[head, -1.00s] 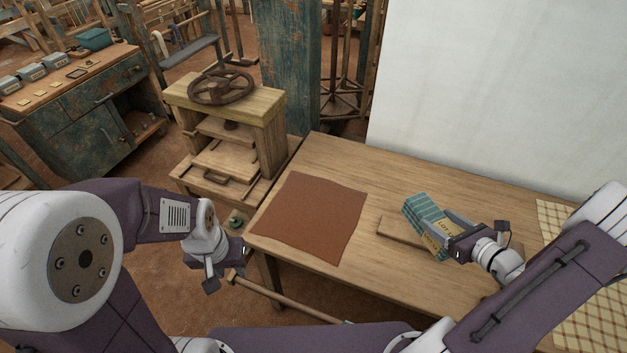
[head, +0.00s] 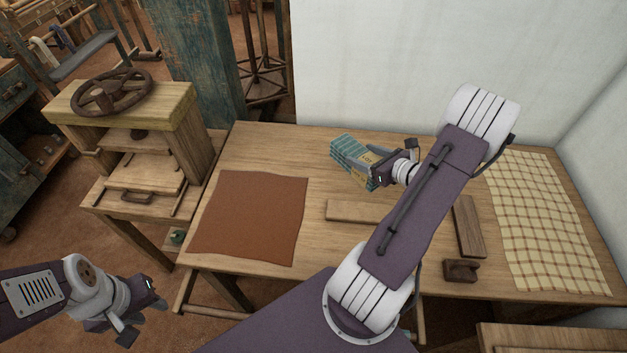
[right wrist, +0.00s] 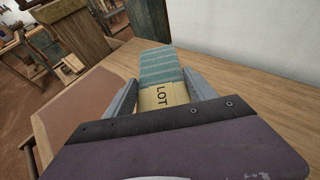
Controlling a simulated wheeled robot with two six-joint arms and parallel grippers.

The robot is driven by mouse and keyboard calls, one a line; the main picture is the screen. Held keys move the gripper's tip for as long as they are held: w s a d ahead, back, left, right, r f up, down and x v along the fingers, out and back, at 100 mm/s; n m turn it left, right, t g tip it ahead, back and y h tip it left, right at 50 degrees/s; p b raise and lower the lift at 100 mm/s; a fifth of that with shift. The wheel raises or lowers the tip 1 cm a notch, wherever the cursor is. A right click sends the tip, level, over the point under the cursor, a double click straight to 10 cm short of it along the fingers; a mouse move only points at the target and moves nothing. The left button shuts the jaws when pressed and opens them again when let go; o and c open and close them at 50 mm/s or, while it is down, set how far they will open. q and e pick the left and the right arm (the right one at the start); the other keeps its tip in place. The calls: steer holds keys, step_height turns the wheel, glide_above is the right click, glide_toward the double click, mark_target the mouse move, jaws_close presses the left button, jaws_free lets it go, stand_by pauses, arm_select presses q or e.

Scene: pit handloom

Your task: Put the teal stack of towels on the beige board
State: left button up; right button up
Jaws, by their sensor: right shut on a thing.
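The teal stack of towels (head: 349,157) has a yellow band with "LOT" lettering. My right gripper (head: 387,168) is shut on it over the back of the table; I cannot tell how high it is. In the right wrist view the stack (right wrist: 160,66) sits between the two fingers, its teal end pointing away. The beige board (head: 352,211) lies flat on the table, nearer to me than the stack and apart from it in the picture; my right arm hides its right end. My left gripper (head: 143,311) is open and empty, off the table at lower left.
A rust-brown cloth (head: 248,218) lies left of the board. A darker plank (head: 468,227), a small brown block (head: 460,271) and a checked cloth (head: 548,220) are on the right. A wooden press (head: 130,140) stands left of the table. A white wall (head: 380,65) is behind.

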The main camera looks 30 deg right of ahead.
mark_target(361, 178)
steer(key=w+a+f, duration=0.1)
steer(key=w+f, duration=0.1)
steer(key=w, duration=0.1)
steer(key=w+a+f, duration=0.1)
steer(key=w+f, duration=0.1)
steer(key=w, duration=0.1)
steer(key=w+a+f, duration=0.2)
steer(key=w, duration=0.1)
steer(key=shift+w+f, duration=0.2)
steer(key=shift+w, duration=0.2)
step_height(361, 178, down, 4)
steer(key=shift+d+f, duration=0.1)
steer(key=o, duration=1.5)
steer(key=shift+f, duration=0.1)
steer(key=shift+r, duration=0.3)
steer(key=v, duration=1.2)
